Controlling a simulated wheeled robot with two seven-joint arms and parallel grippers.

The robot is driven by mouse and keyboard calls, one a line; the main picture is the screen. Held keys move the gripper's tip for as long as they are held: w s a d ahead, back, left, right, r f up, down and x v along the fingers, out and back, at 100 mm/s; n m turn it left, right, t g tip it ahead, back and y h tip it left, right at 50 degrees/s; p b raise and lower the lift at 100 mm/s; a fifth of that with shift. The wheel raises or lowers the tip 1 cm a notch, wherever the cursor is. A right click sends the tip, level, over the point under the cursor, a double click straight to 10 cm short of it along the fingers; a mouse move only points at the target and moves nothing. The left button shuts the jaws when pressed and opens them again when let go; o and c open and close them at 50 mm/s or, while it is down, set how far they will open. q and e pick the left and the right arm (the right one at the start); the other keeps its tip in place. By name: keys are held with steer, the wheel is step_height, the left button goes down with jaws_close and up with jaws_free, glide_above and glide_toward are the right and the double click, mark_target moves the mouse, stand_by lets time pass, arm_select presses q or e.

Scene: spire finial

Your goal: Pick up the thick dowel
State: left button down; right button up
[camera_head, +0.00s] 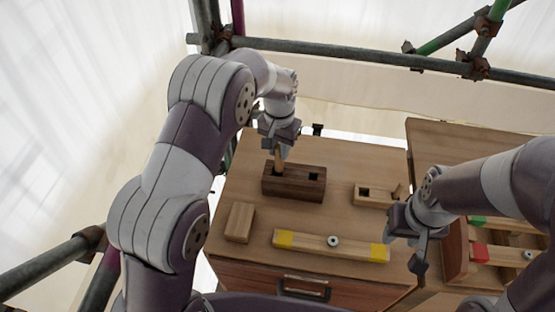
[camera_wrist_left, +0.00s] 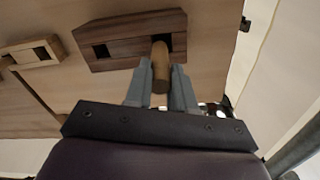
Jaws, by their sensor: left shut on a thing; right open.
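The thick dowel (camera_head: 279,161) is a brown wooden peg at the dark wooden block (camera_head: 306,191), which has two square holes. My left gripper (camera_head: 279,148) is shut on the dowel, above the left part of the block. In the left wrist view the dowel (camera_wrist_left: 161,64) lies between the two grey fingers (camera_wrist_left: 161,88), with the dark block (camera_wrist_left: 125,38) behind it. The dowel's far end is at one of the holes; whether it is still inside is hard to tell. My right gripper (camera_head: 408,244) is open and empty at the table's right side.
A lighter block (camera_head: 372,201) with a square hole lies right of the dark block. A plain block (camera_head: 240,222) and a yellow-ended bar (camera_head: 330,245) with a metal nut lie nearer. A tray (camera_head: 456,250) with coloured pieces is at right. Scaffold pipes (camera_head: 330,54) run behind.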

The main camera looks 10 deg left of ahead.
arm_select(q)
steer(key=w+d+r+p, duration=0.5)
steer(key=d+p, duration=0.5)
steer(key=p, duration=0.3)
steer(key=shift+w+r, duration=0.25)
steer(key=shift+r, duration=0.4)
steer(key=shift+a, duration=0.1)
